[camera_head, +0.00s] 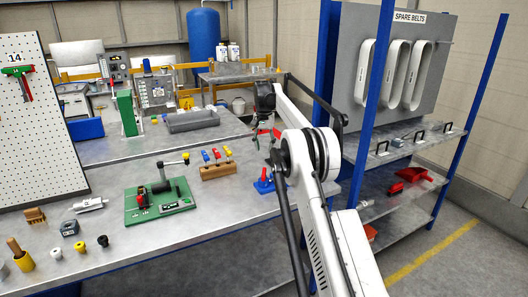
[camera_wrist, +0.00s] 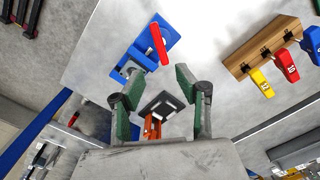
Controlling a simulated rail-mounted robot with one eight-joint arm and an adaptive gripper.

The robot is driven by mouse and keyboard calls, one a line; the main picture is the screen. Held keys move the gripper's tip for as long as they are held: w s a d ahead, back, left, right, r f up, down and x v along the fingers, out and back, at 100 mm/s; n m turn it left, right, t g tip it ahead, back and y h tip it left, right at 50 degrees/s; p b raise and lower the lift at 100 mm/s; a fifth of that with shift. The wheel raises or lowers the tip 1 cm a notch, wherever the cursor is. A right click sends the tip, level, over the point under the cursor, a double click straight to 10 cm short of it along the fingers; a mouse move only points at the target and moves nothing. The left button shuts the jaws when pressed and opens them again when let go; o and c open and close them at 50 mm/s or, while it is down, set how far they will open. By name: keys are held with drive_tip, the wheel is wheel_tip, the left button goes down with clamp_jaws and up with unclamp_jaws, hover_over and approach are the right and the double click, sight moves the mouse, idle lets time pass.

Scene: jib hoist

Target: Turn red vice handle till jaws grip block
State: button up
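A small blue vice (camera_head: 263,187) with a red handle (camera_head: 264,174) sits near the right edge of the front bench. In the wrist view the blue vice (camera_wrist: 152,44) shows beyond my fingertips, with its red handle (camera_wrist: 158,43) standing out along its right side. My gripper (camera_head: 263,139) hangs above and behind the vice in the head view. In the wrist view my gripper (camera_wrist: 158,73) is open, its two green-padded fingers apart, and the handle is not between them. A grey piece shows at the vice's jaws, but I cannot tell whether it is the block or gripped.
A wooden holder (camera_head: 218,171) with red, blue and yellow handles stands left of the vice. A green fixture board (camera_head: 160,203) lies further left. A blue-posted shelf rack (camera_head: 392,205) stands right of the bench. Bare bench top lies in front of the vice.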

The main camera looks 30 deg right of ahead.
sight(264, 172)
drive_tip(key=shift+n, duration=0.8)
drive_tip(key=f+p, duration=0.1)
drive_tip(key=f, duration=0.6)
drive_tip(key=f+p, duration=0.1)
drive_tip(key=f, duration=0.3)
drive_tip(key=shift+s+a+f+p, duration=0.25)
drive_tip(key=shift+s+f+p, duration=0.05)
drive_tip(key=shift+s+f, duration=0.05)
clamp_jaws()
